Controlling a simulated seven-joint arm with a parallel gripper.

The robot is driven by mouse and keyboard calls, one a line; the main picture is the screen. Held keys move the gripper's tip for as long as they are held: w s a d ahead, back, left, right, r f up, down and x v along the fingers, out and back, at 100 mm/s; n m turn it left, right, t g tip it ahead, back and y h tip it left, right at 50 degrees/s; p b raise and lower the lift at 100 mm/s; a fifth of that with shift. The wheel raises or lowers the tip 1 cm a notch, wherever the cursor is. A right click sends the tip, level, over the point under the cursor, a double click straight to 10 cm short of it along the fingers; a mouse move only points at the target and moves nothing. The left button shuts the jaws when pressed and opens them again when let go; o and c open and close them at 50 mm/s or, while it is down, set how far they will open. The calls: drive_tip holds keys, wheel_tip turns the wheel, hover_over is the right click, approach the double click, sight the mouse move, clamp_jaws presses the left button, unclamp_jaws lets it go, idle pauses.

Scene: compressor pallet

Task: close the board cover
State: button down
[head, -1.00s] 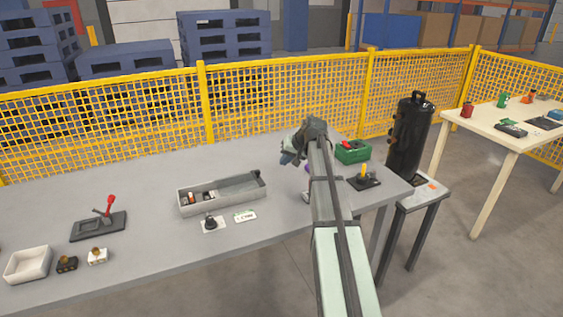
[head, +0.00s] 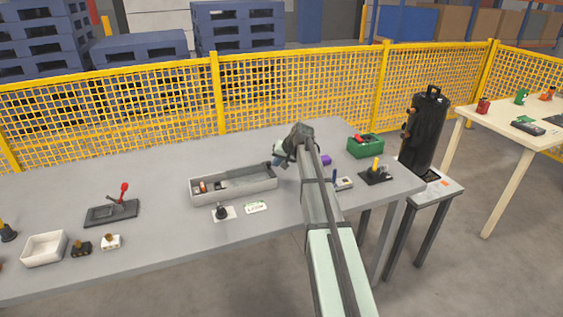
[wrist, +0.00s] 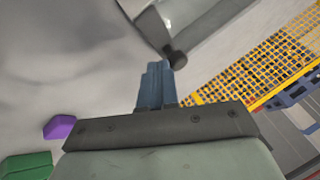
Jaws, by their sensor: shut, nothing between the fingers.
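I cannot clearly make out a board cover. A long grey open tray (head: 203,197) lies on the grey table, with small parts at its left and a dark grey piece (head: 250,183) at its right; I cannot tell if that piece is the cover. My gripper (head: 276,162) is at the tray's right end, just behind its far right corner. In the wrist view its blue fingers (wrist: 154,70) are together and hold nothing. A grey edged body (wrist: 148,30) with a dark round knob (wrist: 178,53) lies just beyond the fingertips; contact cannot be judged.
A purple block (head: 326,160) and a green bin (head: 367,147) are right of my arm. A black base with a yellow post (head: 376,168) stands near the right edge. A red-handled lever (head: 123,190) and white bin (head: 43,249) are left. Yellow fencing (head: 300,88) runs behind.

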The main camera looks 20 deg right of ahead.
sight(239, 180)
drive_tip(key=shift+a, duration=0.1)
drive_tip(key=a, duration=1.5)
drive_tip(key=shift+a, duration=0.35)
drive_tip(key=shift+a, duration=0.1)
